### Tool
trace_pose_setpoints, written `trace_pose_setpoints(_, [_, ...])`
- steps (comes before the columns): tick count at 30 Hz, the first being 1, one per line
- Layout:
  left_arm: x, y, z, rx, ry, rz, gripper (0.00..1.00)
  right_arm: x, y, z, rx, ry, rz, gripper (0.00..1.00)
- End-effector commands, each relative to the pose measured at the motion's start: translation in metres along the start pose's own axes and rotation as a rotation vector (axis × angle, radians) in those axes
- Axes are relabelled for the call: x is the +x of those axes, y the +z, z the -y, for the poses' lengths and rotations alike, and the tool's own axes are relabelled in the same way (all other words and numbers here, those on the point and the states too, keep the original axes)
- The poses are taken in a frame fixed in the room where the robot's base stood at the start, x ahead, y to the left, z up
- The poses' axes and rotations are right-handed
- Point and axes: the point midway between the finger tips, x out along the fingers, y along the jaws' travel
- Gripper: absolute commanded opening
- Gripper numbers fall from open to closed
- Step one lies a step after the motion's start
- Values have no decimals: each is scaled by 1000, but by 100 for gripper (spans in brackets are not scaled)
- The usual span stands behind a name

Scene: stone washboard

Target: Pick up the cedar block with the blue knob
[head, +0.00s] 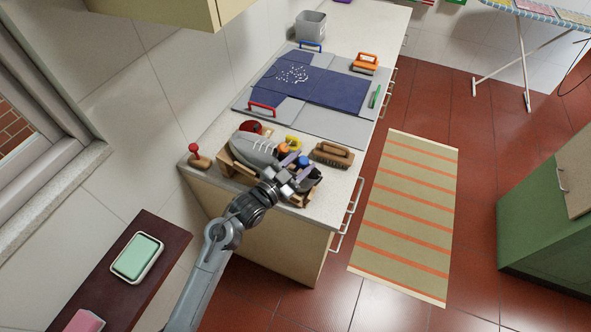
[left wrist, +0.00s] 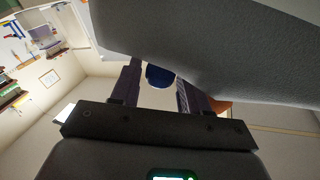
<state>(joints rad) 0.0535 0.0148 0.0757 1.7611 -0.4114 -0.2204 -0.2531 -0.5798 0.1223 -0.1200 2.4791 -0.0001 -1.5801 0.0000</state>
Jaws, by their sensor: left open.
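The blue knob (head: 303,161) shows at the front of the worktop, by the wooden tray (head: 231,168); its cedar block is hidden or cannot be made out. My left gripper (head: 297,172) is open right beside the knob. In the left wrist view the blue knob (left wrist: 160,75) appears between the two spread fingers (left wrist: 156,88); I cannot tell whether they touch it. A grey shoe-like thing (head: 256,150) lies in the tray beside it, and a large grey surface (left wrist: 225,45) fills the wrist view's upper right. My right gripper is not in view.
An orange knob (head: 284,149) and a yellow piece (head: 293,141) are close by. A brush (head: 332,154) stands to the right, and a red-knobbed block (head: 199,158) to the left. The grey and blue washboard (head: 335,125) lies behind. The floor by the striped rug (head: 407,215) is free.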

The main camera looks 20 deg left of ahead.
Motion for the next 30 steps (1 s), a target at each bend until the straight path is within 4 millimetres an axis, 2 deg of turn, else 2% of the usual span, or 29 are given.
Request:
trace_pose_setpoints(3, [9,0,0,0,0,0,45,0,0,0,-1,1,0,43])
trace_pose_setpoints(11, [11,0,0,1,0,1,45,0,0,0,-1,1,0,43])
trace_pose_setpoints(14, [11,0,0,1,0,1,33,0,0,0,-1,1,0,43])
trace_pose_setpoints(20, [11,0,0,1,0,1,2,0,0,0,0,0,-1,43])
trace_pose_setpoints(30, [11,0,0,1,0,0,0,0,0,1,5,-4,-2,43])
